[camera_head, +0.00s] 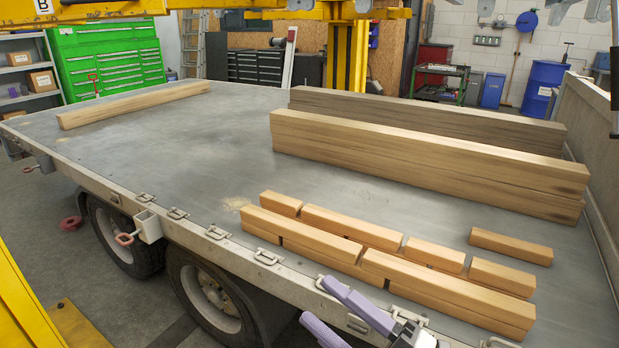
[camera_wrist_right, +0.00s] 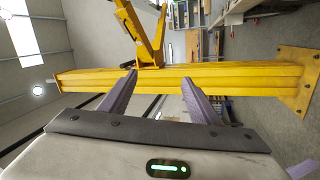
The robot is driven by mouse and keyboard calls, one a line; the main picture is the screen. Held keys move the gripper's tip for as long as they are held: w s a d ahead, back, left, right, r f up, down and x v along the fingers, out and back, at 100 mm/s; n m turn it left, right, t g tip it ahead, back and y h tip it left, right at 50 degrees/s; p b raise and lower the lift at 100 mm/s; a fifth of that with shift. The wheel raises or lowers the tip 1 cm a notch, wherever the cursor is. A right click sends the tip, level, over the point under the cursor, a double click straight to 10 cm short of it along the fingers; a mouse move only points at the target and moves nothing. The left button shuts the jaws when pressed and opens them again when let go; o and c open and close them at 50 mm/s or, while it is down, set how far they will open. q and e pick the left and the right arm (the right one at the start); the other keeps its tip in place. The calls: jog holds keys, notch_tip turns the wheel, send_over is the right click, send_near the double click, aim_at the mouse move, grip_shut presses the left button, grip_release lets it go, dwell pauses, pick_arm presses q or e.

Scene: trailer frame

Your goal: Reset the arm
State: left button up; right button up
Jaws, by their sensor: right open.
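My right gripper (camera_head: 315,300) is at the bottom middle of the head view, over the near edge of the trailer. Its two purple fingers are apart with nothing between them. In the right wrist view the fingers (camera_wrist_right: 158,80) are also spread and empty, with a yellow post (camera_wrist_right: 190,78) behind them. Short wooden blocks (camera_head: 325,240) lie in rows on the trailer bed (camera_head: 220,150), just beyond the gripper and apart from it. My left gripper does not show clearly in either view.
Long timber beams (camera_head: 420,150) lie at the right of the bed, with one beam (camera_head: 135,105) at the far left. The bed's middle is clear. A yellow structure (camera_head: 20,310) stands at the lower left. A purple piece (camera_wrist_right: 303,170) at the wrist view's corner is unidentifiable.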

jog(key=d+f+m+t+h, duration=0.3)
jog(key=d+f+m+h, duration=0.5)
jog(key=f+m, duration=0.4)
jog(key=s+d+f+m+g+h, duration=0.2)
jog(key=s+f+m, duration=0.3)
jog(key=s+f, duration=0.3)
jog(key=s+d+f+m+g+h, duration=0.2)
jog(key=s+f+m+g+h, duration=0.2)
jog(key=s+f, duration=0.4)
jog(key=shift+s+d+f+m+g+p, duration=0.3)
jog(key=shift+s+d+f+m+g, duration=0.15)
jog(key=shift+f+m, duration=0.5)
jog(key=shift+a, duration=0.1)
